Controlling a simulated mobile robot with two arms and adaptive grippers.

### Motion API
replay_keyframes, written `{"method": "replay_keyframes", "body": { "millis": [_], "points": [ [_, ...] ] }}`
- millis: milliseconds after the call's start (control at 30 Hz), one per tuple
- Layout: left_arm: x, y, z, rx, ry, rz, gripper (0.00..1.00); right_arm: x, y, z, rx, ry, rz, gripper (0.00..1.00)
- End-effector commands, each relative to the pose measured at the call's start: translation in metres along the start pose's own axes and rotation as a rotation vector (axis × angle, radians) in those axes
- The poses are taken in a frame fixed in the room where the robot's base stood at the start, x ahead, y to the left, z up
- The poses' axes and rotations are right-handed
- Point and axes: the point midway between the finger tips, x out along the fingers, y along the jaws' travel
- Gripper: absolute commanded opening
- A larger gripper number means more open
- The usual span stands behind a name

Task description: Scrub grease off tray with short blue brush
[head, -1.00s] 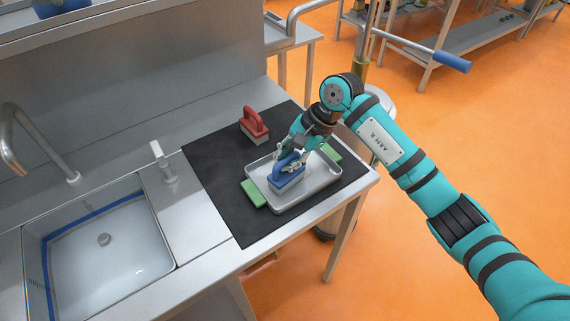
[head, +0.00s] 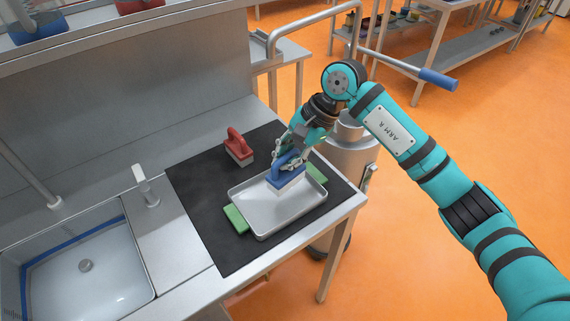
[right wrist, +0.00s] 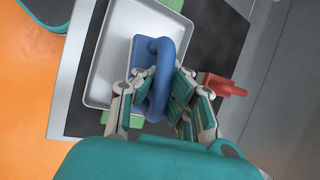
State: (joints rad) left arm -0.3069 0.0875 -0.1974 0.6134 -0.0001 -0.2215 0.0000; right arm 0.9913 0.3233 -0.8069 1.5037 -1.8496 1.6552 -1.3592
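The short blue brush (head: 287,172) has a blue looped handle and a pale lower part. It is over the far part of the metal tray (head: 262,219); whether its underside touches the tray I cannot tell. My right gripper (head: 287,155) is shut around the brush handle from above. In the right wrist view the fingers (right wrist: 162,92) close on both sides of the blue handle (right wrist: 166,55), and the tray (right wrist: 105,60) lies beneath. The bare tray floor looks plain grey; I make out no grease. My left gripper is not in view.
Green blocks (head: 236,218) sit at both ends of the tray on a black mat (head: 195,190). A red brush (head: 239,147) stands on the mat behind the tray. A sink (head: 85,265) and a faucet (head: 146,185) are on the left. The table's edge is close on the right.

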Motion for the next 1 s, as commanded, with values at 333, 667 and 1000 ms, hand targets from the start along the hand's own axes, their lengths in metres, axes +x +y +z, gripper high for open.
{"method": "replay_keyframes", "body": {
  "millis": [333, 667, 1000],
  "points": [
    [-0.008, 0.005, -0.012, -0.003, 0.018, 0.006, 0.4, -0.022, -0.005, 0.009, 0.004, 0.001, -0.002, 0.0],
    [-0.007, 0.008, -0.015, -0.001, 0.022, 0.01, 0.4, -0.022, -0.005, 0.009, 0.005, 0.001, -0.003, 0.0],
    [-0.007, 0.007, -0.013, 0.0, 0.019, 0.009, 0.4, -0.021, -0.004, 0.009, 0.006, 0.001, -0.004, 0.0]
  ]
}}
